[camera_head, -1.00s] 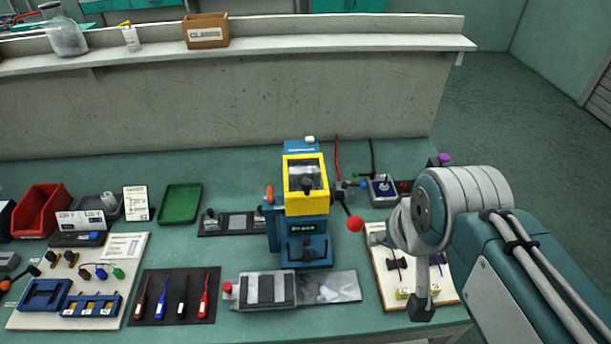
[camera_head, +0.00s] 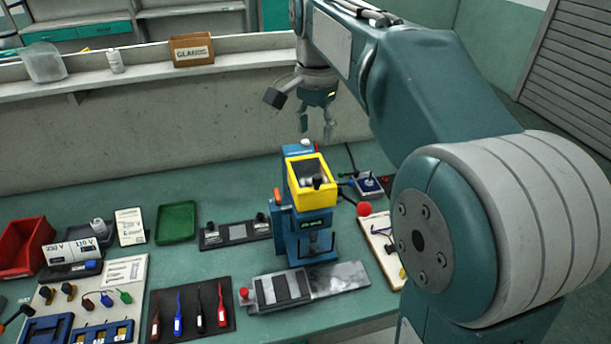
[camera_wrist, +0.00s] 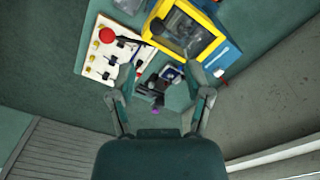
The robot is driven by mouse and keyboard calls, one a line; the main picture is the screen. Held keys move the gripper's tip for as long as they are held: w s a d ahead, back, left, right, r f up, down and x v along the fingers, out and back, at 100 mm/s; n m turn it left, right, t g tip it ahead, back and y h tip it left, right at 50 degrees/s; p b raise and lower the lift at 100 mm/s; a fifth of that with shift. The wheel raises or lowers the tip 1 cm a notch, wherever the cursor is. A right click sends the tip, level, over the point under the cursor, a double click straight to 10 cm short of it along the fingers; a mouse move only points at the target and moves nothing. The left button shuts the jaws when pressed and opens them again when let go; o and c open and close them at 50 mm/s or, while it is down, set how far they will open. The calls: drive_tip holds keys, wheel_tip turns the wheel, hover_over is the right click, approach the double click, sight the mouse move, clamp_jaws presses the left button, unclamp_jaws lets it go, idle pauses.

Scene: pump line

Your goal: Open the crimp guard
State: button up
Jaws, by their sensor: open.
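The crimp guard (camera_head: 316,194) is a yellow box-like frame with a clear window and a dark knob on its front. It sits on the upper front of a blue press (camera_head: 305,241). In the wrist view the guard (camera_wrist: 166,46) shows at the top, beyond the fingers. My gripper (camera_head: 317,128) is behind and above the press in the head view, fingers pointing down, apart from the guard. In the wrist view my gripper (camera_wrist: 160,80) has its two fingers spread with nothing between them. I cannot tell whether the guard is fully closed.
A red ball-ended lever (camera_head: 364,209) stands right of the press. A control box (camera_head: 369,185) is behind it. A sliding plate (camera_head: 282,289) lies in front. A green tray (camera_head: 176,222) is at left. A ledge (camera_head: 138,79) runs behind the bench.

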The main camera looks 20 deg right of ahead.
sight(318, 176)
drive_tip(key=f, duration=0.9)
drive_tip(key=shift+d+f, duration=0.25)
drive_tip(key=shift+d, duration=0.1)
drive_tip(key=shift+a+f, duration=0.2)
drive_tip(key=shift+f, duration=0.3)
drive_tip(key=shift+d, duration=0.25)
drive_tip(key=shift+c, duration=0.3)
clamp_jaws()
